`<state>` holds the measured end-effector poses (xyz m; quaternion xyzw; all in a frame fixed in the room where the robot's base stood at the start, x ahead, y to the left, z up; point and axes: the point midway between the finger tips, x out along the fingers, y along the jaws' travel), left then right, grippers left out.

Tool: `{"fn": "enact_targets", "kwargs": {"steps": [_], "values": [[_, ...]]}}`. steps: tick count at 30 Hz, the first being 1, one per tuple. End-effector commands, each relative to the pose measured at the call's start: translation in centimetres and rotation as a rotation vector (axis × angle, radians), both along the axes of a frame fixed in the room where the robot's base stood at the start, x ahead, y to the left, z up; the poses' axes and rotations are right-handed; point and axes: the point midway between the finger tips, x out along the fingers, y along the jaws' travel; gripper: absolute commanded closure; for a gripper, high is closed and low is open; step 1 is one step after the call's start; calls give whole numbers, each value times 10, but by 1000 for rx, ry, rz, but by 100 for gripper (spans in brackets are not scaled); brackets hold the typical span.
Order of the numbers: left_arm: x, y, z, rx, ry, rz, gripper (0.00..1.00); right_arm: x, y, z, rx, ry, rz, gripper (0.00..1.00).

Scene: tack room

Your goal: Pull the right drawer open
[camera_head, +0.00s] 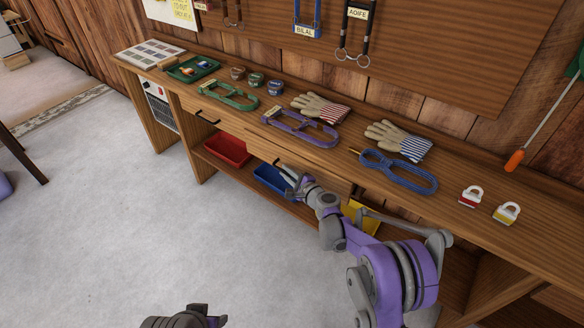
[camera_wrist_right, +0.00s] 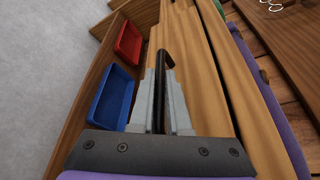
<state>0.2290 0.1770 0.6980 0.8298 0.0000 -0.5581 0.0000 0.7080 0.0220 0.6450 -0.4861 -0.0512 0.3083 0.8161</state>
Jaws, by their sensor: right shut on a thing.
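The right drawer (camera_head: 262,149) is a wooden front under the bench top, partly hidden by my right arm. Its dark bar handle (camera_wrist_right: 166,60) shows in the right wrist view. My right gripper (camera_head: 290,181) is at this handle, and its two grey fingers (camera_wrist_right: 160,95) are shut on it, one on each side. I cannot tell whether the drawer stands slightly out from the bench. My left gripper (camera_head: 197,316) is low at the bottom edge of the head view, away from the bench; its jaws do not show clearly.
The left drawer handle (camera_head: 207,117) is on the same bench. A red bin (camera_head: 228,150) and a blue bin (camera_head: 270,180) sit on the shelf below. The grey floor (camera_head: 100,220) in front is clear.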

Motion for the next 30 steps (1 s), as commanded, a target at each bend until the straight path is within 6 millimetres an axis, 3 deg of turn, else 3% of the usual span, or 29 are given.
{"fn": "enact_targets", "kwargs": {"steps": [15, 22, 30], "values": [[0, 0, -2, 0, 0, 0, 50, -97, 70, 0, 1, 0, 2, 100], [0, 0, -3, 0, 1, 0, 50, -121, 88, 0, -1, 0, 2, 100], [0, 0, -3, 0, 1, 0, 50, -129, 93, 0, -1, 0, -1, 100]]}}
